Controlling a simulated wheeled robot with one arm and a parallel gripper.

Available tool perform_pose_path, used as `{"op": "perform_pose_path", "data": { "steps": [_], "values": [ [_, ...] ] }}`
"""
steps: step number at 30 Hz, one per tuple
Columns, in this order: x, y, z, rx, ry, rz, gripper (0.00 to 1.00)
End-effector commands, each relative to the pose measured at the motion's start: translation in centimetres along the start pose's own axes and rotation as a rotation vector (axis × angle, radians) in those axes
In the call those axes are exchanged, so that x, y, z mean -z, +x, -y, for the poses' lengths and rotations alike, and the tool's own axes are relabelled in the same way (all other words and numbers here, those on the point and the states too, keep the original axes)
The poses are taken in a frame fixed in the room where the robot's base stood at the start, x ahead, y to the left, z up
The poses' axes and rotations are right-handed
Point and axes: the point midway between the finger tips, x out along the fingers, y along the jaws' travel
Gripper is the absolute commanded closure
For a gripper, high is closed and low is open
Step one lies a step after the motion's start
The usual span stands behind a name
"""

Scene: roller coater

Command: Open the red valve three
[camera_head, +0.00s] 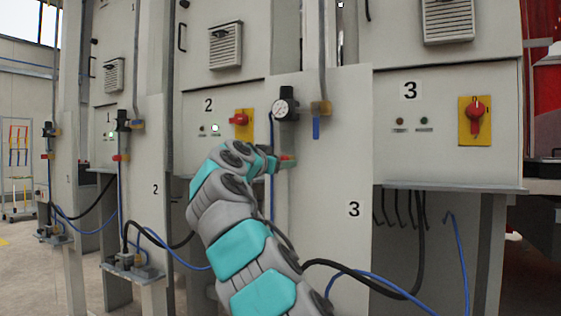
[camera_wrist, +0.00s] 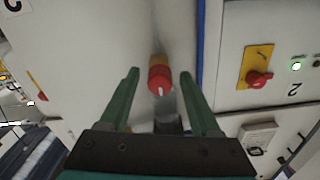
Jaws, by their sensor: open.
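The red valve (camera_wrist: 160,80) shows in the wrist view as a round red knob with a white mark and a yellow-orange part behind it. It sits between the two green fingers of my gripper (camera_wrist: 159,72). The fingers are open, with a visible gap on each side of the knob. In the head view my gripper (camera_head: 284,162) is at the narrow panel marked 3, below the pressure gauge (camera_head: 283,108). There the arm and gripper mostly hide the valve.
Cabinet three (camera_head: 447,160) carries a red rotary switch (camera_head: 477,116) on a yellow plate. Cabinet two has a similar switch (camera_head: 241,119) left of my gripper. A blue lever (camera_head: 316,127) hangs right of the gauge. Blue and black hoses loop below the cabinets.

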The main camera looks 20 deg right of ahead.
Motion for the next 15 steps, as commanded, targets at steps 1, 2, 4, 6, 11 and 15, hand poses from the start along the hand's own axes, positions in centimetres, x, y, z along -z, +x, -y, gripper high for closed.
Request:
{"op": "perform_pose_path", "data": {
  "steps": [1,2,4,6,11,15],
  "values": [
    [-0.02,0.00,0.00,0.000,0.000,0.000,0.36],
    [-0.01,-0.01,0.00,0.000,0.000,0.000,0.36],
    [-0.02,0.00,0.00,0.000,0.000,0.000,0.43],
    [-0.03,0.00,-0.01,0.000,0.000,0.000,0.51],
    [-0.02,0.00,-0.01,0.000,0.000,0.000,0.69],
    [-0.03,0.00,-0.01,0.000,0.000,0.000,0.84]
  ]
}}
